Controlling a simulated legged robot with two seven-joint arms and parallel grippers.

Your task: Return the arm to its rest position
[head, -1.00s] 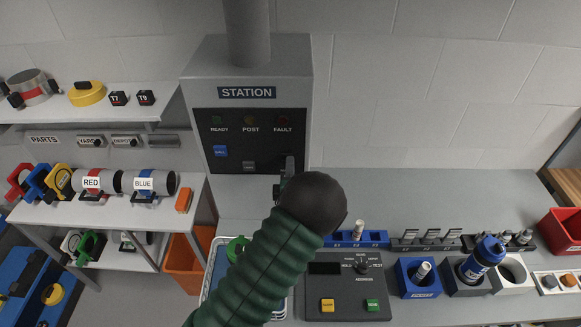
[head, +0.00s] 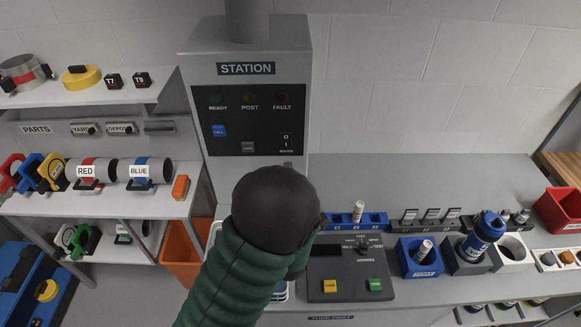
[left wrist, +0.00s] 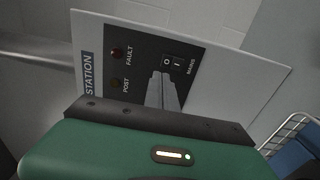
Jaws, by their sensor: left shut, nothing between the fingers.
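My left arm (head: 240,275), green with a black joint, rises from the bottom of the head view in front of the station (head: 250,92). It hides its own gripper there. In the left wrist view my left gripper (left wrist: 163,76) is shut and empty. Its fingertips show just below the mains switch (left wrist: 173,62) in the picture; I cannot tell how far they are from the panel. The mains switch also shows uncovered in the head view (head: 286,143). My right gripper is in neither view.
Left shelves hold the red-labelled (head: 92,172) and blue-labelled (head: 144,172) cylinders. An orange bin (head: 185,262) stands below the shelves.

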